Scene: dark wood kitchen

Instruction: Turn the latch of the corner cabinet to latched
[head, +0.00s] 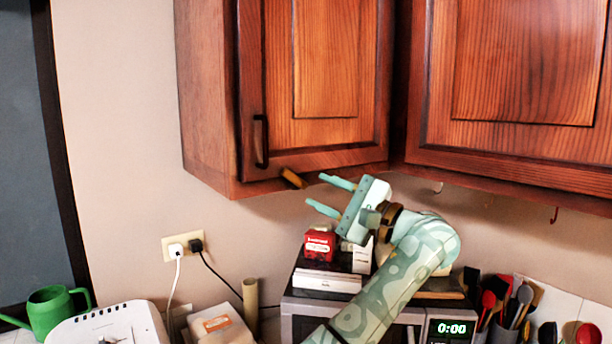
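The corner cabinet (325,60) hangs on the wall, its door shut, with a dark vertical handle (261,141) at the door's left side. A small brown latch (293,178) sits at the cabinet's lower edge, right of the handle, and slants down to the right. The gripper appears apart from the latch, though the depth gap is hard to judge. My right gripper is not in view.
A second wall cabinet (525,60) adjoins at right, with hooks beneath. Below stand a microwave (440,330) with boxes on top, a red package (320,245), utensils (510,300), a toaster (110,325) and a green watering can (50,308).

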